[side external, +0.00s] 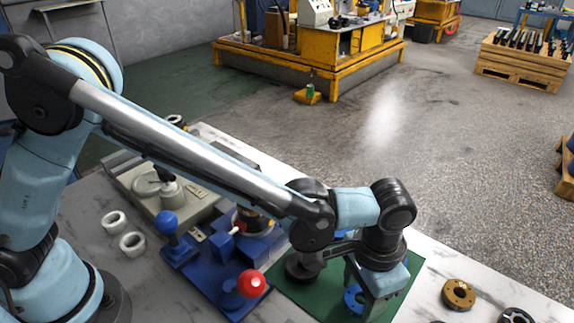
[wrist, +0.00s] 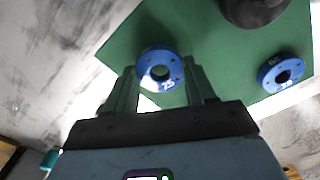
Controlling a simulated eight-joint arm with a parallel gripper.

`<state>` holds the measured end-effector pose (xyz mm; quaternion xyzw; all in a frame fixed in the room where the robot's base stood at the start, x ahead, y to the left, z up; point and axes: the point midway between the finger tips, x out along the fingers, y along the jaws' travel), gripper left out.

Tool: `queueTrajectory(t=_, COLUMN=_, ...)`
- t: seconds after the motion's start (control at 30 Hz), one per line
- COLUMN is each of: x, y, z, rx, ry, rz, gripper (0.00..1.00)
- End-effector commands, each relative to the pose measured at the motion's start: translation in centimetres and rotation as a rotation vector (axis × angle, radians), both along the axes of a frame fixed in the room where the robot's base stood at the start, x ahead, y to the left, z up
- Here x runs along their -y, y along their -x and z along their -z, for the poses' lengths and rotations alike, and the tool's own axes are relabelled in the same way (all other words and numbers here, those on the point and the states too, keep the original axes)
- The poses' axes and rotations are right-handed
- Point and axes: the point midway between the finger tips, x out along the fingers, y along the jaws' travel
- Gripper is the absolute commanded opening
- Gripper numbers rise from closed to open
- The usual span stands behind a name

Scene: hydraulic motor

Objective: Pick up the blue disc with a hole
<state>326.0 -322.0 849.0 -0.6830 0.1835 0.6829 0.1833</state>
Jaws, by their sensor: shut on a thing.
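A blue disc with a hole (wrist: 146,62) is between the two fingers of my gripper (wrist: 162,78) in the wrist view, with a finger against each side. It has pale markings on its face. The same disc (side external: 352,300) shows at my fingers in the side view, partly covered by my gripper (side external: 368,300). My gripper is shut on it. I cannot tell whether the disc is clear of the green mat (side external: 320,303). A second blue disc with a hole (wrist: 267,80) lies on the mat at the right of the wrist view, apart from my gripper.
A dark round part (side external: 300,268) stands on the mat. A blue fixture (side external: 205,262) with a red ball knob (side external: 251,284) is to the left. An orange-brown ring (side external: 458,295) and a dark ring (side external: 516,316) lie on the table at right. Two white rings (side external: 132,244) lie at left.

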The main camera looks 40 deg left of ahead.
Motion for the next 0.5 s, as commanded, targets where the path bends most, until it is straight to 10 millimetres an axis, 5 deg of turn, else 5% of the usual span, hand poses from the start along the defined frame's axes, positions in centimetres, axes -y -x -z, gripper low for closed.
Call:
queueTrajectory(t=0.17, x=-0.1, y=0.1, z=-3.2, rx=0.0, ry=0.0, rz=0.0, gripper=0.16)
queueTrajectory(t=0.5, x=2.0, y=7.7, z=-7.5, rx=0.0, ry=0.0, rz=0.005, gripper=0.16)
